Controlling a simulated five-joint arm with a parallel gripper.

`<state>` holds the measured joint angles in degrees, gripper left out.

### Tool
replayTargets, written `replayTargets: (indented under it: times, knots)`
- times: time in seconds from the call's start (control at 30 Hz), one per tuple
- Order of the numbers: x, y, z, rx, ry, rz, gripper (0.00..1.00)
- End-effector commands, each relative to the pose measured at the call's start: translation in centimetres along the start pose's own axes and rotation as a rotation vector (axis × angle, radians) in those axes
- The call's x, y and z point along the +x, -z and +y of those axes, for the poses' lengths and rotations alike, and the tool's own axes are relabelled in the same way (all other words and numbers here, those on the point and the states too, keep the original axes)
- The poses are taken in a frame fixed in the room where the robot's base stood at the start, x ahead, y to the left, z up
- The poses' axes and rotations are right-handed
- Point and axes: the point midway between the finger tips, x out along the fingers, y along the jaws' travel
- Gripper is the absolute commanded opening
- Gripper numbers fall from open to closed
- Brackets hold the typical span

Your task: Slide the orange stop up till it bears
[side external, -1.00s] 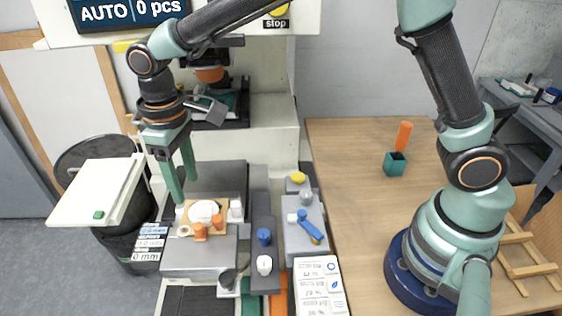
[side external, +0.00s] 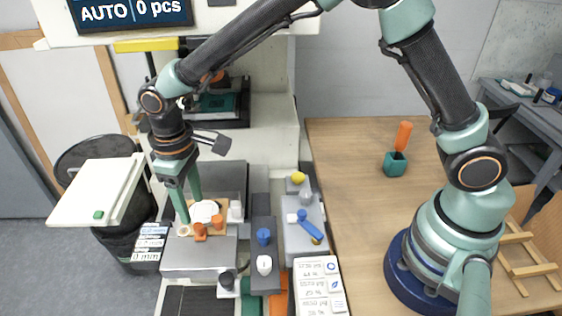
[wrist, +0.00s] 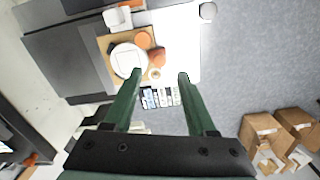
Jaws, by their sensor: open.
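Two orange pieces stand at the front of a tan plate on the grey fixture (side external: 190,258): a left one (side external: 200,232) and a right one (side external: 217,222). I cannot tell which is the stop. A white disc (side external: 205,211) lies on the plate behind them, and a pale ring (side external: 184,231) sits at its left corner. My gripper (side external: 191,208) is open and empty, pointing down above the plate's left side. In the wrist view my gripper (wrist: 160,74) has the ring (wrist: 154,74) between its fingertips in the picture; one orange piece (wrist: 157,57) shows just beyond.
A white post (side external: 236,210) stands right of the disc. Blue knob (side external: 263,236), white knob (side external: 264,264) and blue lever (side external: 311,230) are further right. The printer head (side external: 215,85) stands behind.

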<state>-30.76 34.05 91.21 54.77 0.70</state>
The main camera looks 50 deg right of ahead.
Motion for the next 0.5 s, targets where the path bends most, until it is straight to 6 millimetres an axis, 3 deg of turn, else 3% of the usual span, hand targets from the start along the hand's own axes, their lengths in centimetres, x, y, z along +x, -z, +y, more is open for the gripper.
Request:
replayTargets:
  times: [0.2,0.5]
  knots:
    - [3.7,-0.1,0.0,0.0,0.0,-0.003,0.57]
    - [5.6,0.0,0.0,0.0,0.0,0.0,0.57]
